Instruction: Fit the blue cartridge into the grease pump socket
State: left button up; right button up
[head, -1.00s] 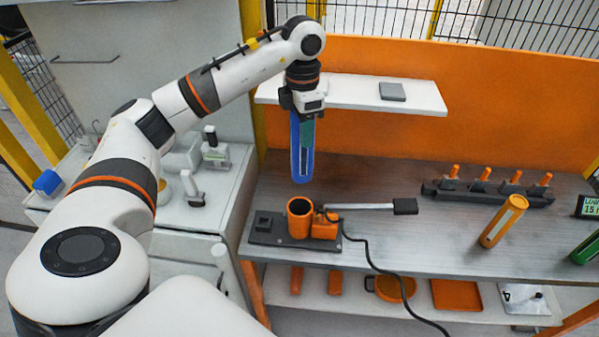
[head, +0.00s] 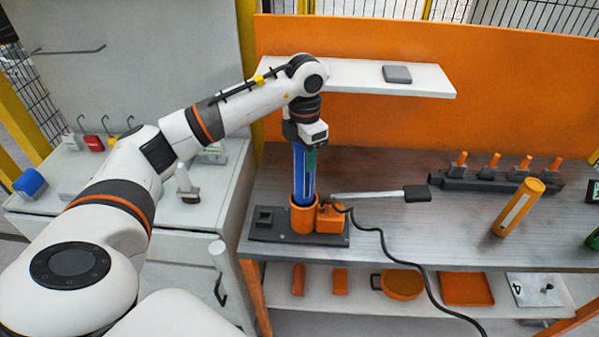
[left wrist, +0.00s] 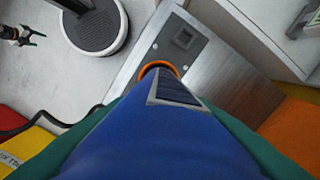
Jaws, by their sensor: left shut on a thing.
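My left gripper (head: 305,143) is shut on the upper part of the blue cartridge (head: 299,180). The cartridge stands about upright, and its lower end is at the mouth of the orange grease pump socket (head: 303,218). In the left wrist view the cartridge (left wrist: 150,140) fills the middle, and the orange socket rim (left wrist: 158,66) shows around its far end. The bottom of the cartridge is hidden, so I cannot tell how deep it sits. My right gripper (left wrist: 30,37) is small at the top left of the left wrist view, with its fingers apart and empty.
The pump's dark base plate (head: 270,232) is on the grey bench (head: 400,235). A lever with a black grip (head: 417,194) and a cable lie right of the socket. A white shelf (head: 355,76) is behind.

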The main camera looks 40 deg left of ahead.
pick_arm(q)
notch_tip(320, 180, down, 4)
jog(key=shift+f+b, duration=0.25)
jog(key=shift+b, duration=0.55)
jog(key=shift+c, duration=0.7)
jog(key=shift+w+a, duration=0.1)
jog(key=shift+a, duration=0.05)
jog(key=o, duration=1.2)
jog(key=shift+r, duration=0.15)
jog(key=shift+o, duration=1.1)
jog(key=shift+s+d+r, duration=0.15)
jog(key=shift+s+d, duration=0.15)
jog(key=shift+w+a, duration=0.15)
notch_tip(320, 180, up, 10)
jog(key=r+b, duration=0.1)
jog(key=b, duration=0.1)
send_over(304, 168)
jog(key=w+a, duration=0.1)
jog(key=w, duration=0.1)
jog(key=shift+a+f, duration=0.2)
jog(key=shift+f, duration=0.05)
jog(key=shift+r, duration=0.7)
pick_arm(e)
jog(key=shift+a+f, duration=0.25)
jog(key=shift+f, duration=0.85)
jog(key=shift+a+f, duration=0.2)
jog(key=shift+f, duration=0.85)
jog(key=shift+d, duration=0.25)
